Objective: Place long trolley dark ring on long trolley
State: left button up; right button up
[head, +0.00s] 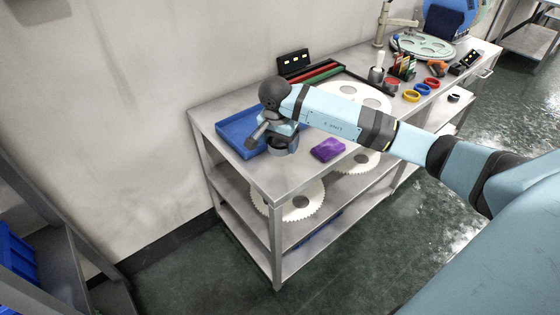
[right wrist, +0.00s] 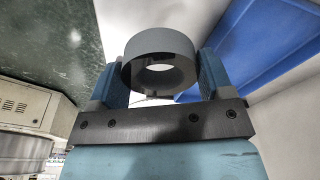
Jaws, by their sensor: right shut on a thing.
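The long trolley (head: 272,181) is a grey metal table with lower shelves, standing along the wall in the head view. My right gripper (head: 283,146) is over its near left end, beside the blue tray. In the right wrist view my right gripper (right wrist: 160,80) is shut on the dark ring (right wrist: 148,45), a thick grey ring held between the two blue-padded fingers. In the head view the ring is small and mostly hidden by the gripper; whether it touches the top is unclear. My left gripper is not in view.
A blue tray (head: 231,134) lies left of the gripper and a purple block (head: 328,150) right of it. White discs, coloured rings (head: 411,96) and a rack stand farther along. Toothed discs (head: 300,207) lie on the shelf below. The near corner of the top is bare.

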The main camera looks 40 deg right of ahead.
send_over(281, 168)
jog(key=f, duration=0.5)
jog(key=shift+s+a, duration=0.2)
jog(key=shift+a, duration=0.05)
notch_tip(281, 168, down, 3)
jog(key=shift+f, duration=0.15)
jog(key=shift+f+b, duration=0.2)
jog(key=shift+b, duration=0.1)
jog(key=o, duration=1)
jog(key=shift+r, duration=0.1)
